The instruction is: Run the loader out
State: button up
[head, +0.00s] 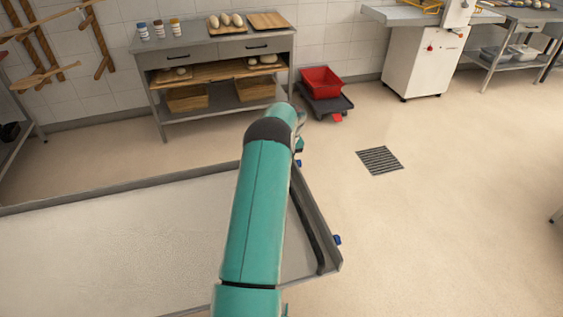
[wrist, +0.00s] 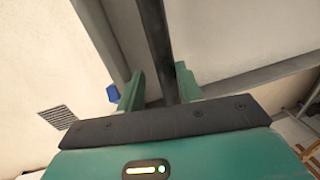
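The loader (head: 120,245) is a wide, pale flat bed with a grey metal rim, at the lower left of the head view. A dark bar (head: 306,228) runs along its right end, inside the rim. Blue knobs (head: 337,240) sit on the outside of that end. My arm crosses in front of the bar and hides part of it. In the wrist view, my gripper (wrist: 158,88) has its two green fingers apart, with the dark bar (wrist: 157,40) passing between them. The bar lies nearer the right finger, and a gap shows on the left.
The floor to the right of the loader is clear, with a flush drain grate (head: 379,160). A red crate (head: 321,80) on a dark dolly (head: 328,104) stands beyond. A worktable (head: 212,45) with dough stands at the back wall. A white machine (head: 425,65) is at the back right.

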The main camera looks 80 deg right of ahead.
jog(key=shift+o, duration=0.9)
jog(key=shift+s, duration=0.25)
jog(key=shift+w, duration=0.25)
notch_tip(320, 180, up, 14)
jog(key=s+d, duration=0.1)
jog(key=s, duration=0.1)
jog(key=shift+s+f, duration=0.15)
jog(key=shift+s, duration=0.05)
